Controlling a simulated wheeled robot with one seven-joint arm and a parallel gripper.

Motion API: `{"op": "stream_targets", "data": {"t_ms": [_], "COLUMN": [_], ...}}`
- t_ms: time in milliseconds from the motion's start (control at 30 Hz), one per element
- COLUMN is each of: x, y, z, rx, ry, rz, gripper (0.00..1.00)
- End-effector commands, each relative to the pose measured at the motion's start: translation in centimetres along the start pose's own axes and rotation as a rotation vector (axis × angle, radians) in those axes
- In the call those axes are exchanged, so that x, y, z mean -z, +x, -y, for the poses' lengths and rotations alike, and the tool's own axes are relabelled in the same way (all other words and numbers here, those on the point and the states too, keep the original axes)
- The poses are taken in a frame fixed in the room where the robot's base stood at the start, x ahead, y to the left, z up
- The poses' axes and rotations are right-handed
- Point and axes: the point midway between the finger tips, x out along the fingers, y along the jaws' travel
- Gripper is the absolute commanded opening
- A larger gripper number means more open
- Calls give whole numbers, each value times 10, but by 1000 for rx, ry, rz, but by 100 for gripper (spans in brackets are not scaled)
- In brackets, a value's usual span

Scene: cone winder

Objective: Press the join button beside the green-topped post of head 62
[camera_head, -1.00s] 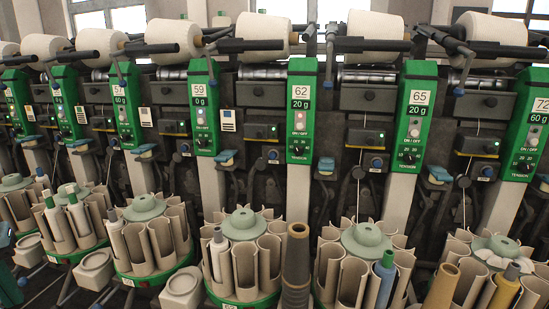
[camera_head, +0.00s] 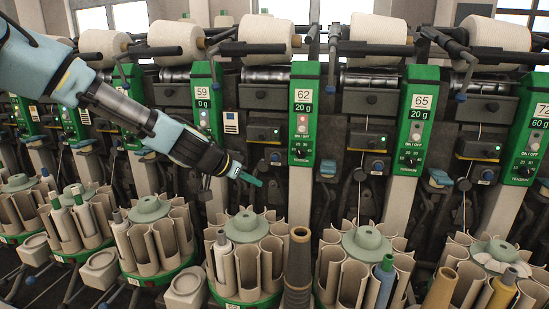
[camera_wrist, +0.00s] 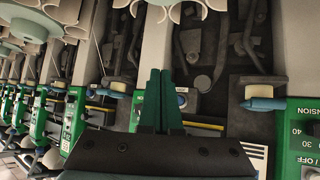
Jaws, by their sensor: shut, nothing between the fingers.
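The green-topped post of head 62 (camera_head: 304,115) stands upright near the middle of the head view, with a knob low on its green panel. Left of it, a dark unit carries a small round blue-and-white button (camera_head: 275,157); I cannot read any label on it. My gripper (camera_head: 257,182) reaches in from the left, lower than that button and to its left, apart from the post. Its green fingers lie together, empty. The wrist view shows the shut fingers (camera_wrist: 162,85) pointing up the picture, with a blue-and-white round button (camera_wrist: 182,98) just right of them.
Post 59 (camera_head: 205,95) stands behind my arm, and post 65 (camera_head: 412,120) is to the right. Round bobbin magazines (camera_head: 242,225) and a tall dark cone (camera_head: 298,265) stand in front. A blue-tipped lever (camera_head: 327,167) sits right of post 62.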

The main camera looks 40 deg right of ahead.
Motion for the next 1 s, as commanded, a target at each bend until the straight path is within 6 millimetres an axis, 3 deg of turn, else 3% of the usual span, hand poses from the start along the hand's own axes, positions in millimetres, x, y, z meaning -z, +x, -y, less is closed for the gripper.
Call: {"op": "stream_targets", "data": {"t_ms": [33, 167, 667, 1000], "x": [12, 29, 36, 64], "y": [4, 8, 12, 39], "z": [-4, -9, -6, 13], "rx": [-8, -13, -13, -15], "ry": [9, 30, 34, 33], "rz": [-26, -60, -64, -64], "gripper": [0, 0, 0, 0]}}
